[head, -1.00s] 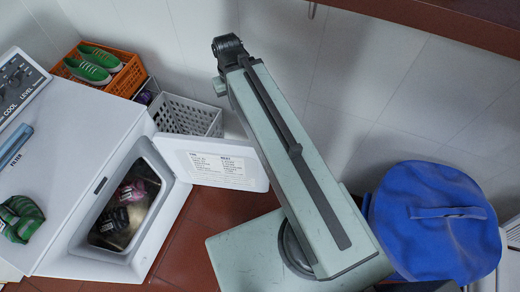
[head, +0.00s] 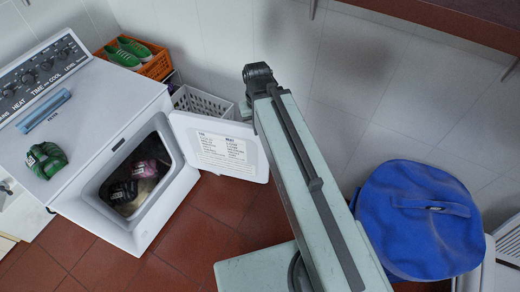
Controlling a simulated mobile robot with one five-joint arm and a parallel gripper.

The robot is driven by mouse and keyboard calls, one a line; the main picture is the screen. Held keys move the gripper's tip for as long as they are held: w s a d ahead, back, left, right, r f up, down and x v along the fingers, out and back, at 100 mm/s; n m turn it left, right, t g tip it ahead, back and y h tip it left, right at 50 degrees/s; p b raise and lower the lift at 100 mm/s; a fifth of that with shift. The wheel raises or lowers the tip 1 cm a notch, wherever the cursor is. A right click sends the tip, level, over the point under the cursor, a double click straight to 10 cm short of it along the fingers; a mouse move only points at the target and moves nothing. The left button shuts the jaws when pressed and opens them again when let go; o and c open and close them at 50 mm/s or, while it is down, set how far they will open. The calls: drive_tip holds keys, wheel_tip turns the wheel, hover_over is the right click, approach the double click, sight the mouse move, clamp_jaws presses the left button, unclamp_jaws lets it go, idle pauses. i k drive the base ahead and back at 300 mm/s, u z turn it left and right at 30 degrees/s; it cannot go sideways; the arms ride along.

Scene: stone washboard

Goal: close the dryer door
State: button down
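The white dryer (head: 95,130) stands at the left with its front opening facing right. Its white door (head: 222,147) hangs open to the right, with a printed label on its inner face. Dark and purple clothes (head: 130,180) lie inside the drum. My pale green arm crosses the middle of the view, and its dark upper end is beside the door's free edge, overlapping it slightly in the picture. I cannot tell whether they touch. My gripper's fingers do not show.
A blue lidded hamper (head: 425,225) is at the right. A dark shelf (head: 440,20) runs along the upper right. Red floor tiles (head: 205,215) are clear before the dryer.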

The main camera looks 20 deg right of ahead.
sight(219, 145)
drive_tip(key=u, duration=1)
drive_tip(key=i, duration=1)
drive_tip(key=z, duration=0.05)
